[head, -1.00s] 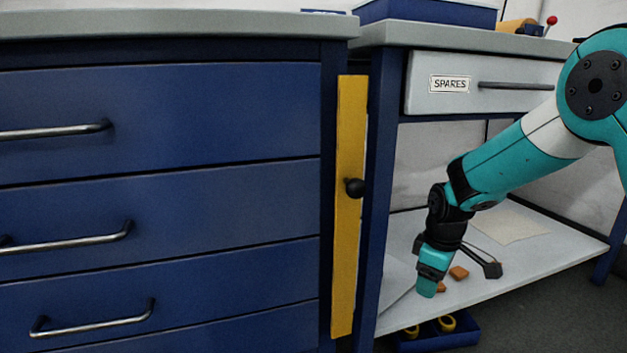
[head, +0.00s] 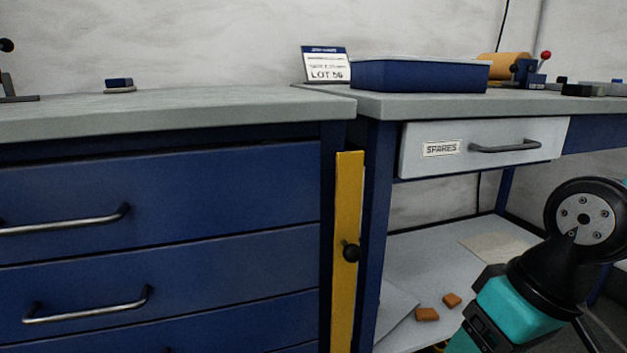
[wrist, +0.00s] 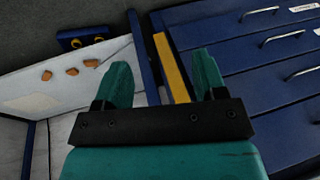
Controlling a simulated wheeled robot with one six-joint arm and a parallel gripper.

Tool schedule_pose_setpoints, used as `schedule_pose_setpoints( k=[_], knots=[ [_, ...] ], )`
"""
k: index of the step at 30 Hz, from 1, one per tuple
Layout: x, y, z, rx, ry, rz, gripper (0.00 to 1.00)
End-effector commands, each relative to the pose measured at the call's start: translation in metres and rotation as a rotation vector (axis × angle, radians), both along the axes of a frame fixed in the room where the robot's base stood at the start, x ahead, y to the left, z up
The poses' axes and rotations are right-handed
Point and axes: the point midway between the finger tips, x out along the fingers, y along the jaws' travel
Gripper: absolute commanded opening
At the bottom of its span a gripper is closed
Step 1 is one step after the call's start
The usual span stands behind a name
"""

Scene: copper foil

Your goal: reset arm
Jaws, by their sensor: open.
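My gripper (wrist: 162,85) is open in the wrist view, its two teal fingers apart with nothing between them but the scene beyond. In the head view my teal arm is at the lower right, in front of the shelf of the right bench; the fingertips are not visible there. The wrist view looks past the fingers toward the shelf, a yellow panel and the blue drawers.
The yellow panel (head: 346,240) with a black knob stands between the blue drawer cabinet (head: 160,200) and the right bench. The SPARES drawer (head: 483,146) is shut. Orange-brown blocks (head: 427,314) lie on the lower shelf (head: 410,270). A blue box (head: 420,76) sits on the benchtop.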

Motion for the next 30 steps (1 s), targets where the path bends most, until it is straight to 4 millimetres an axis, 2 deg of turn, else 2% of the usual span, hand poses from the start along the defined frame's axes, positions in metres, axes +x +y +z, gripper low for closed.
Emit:
schedule_pose_setpoints(
  k=[1, 5, 6, 30],
  knots=[
    [-0.013, 0.014, 0.050, 0.024, 0.002, 0.074, 0.65],
    [-0.053, 0.040, 0.120, 0.074, 0.024, 0.271, 0.65],
    [-0.054, 0.040, 0.135, 0.074, 0.032, 0.276, 0.65],
    [-0.052, 0.038, 0.426, 0.073, 0.032, 0.263, 0.65]
  ],
)
